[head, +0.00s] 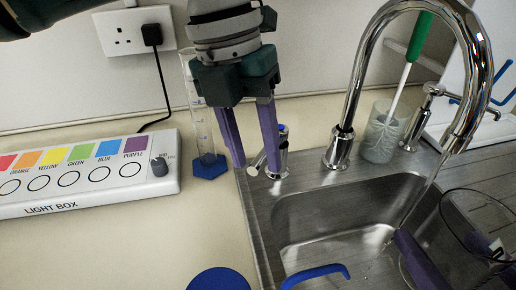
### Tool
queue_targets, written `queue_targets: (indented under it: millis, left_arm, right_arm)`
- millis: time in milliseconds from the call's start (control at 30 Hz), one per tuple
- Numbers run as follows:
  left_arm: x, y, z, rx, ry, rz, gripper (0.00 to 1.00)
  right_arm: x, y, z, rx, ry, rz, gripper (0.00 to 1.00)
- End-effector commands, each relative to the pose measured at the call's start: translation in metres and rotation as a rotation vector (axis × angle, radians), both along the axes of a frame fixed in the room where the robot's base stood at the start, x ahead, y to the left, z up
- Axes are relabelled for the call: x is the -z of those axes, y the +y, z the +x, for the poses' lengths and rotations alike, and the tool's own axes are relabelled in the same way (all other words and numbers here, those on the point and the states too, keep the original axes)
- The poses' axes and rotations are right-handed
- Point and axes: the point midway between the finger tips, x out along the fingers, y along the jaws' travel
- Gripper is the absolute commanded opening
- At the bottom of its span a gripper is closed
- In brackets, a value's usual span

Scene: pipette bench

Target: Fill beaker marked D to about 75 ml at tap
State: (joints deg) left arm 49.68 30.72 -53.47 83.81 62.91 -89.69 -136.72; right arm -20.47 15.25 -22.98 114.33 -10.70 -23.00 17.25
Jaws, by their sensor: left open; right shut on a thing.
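The chrome tap (362,60) arches over the steel sink (300,215). A thin clear streak, apparently water, runs down from its spout into the sink. My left gripper (256,166) is open, pointing down, its purple fingers on either side of the left tap handle (283,158), which has a blue mark; whether they touch it is unclear. A glass beaker (462,212) is at the lower right, tilted in the picture and cut off by the edge. Its mark is unreadable and no liquid level can be made out.
A measuring cylinder (201,130) with a blue base stands left of my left gripper. A light box (90,175) lies at the left. A glass pot (382,140) with a green-handled brush stands behind the sink. A blue object (218,281) is at the front edge.

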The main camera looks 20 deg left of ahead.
Motion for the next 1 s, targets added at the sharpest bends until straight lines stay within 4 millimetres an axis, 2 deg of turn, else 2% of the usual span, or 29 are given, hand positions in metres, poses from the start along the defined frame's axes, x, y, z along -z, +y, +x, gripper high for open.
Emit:
queue_targets:
  millis: [400,500,700,1000]
  left_arm:
    - [-0.084,0.017,0.000,-0.001,-0.006,0.000,0.47]
    - [-0.099,0.020,0.000,0.000,-0.005,0.000,0.47]
    - [-0.113,0.023,-0.001,-0.001,-0.003,0.000,0.47]
    - [-0.113,0.023,-0.001,0.000,-0.001,0.000,0.47]
  right_arm:
    - [0.000,0.000,0.000,0.000,-0.001,0.000,0.25]
    - [0.000,0.000,0.000,0.000,-0.001,0.000,0.25]
    - [0.000,0.000,0.000,0.000,-0.001,0.000,0.25]
    - [-0.001,0.000,0.001,0.000,-0.003,0.001,0.25]
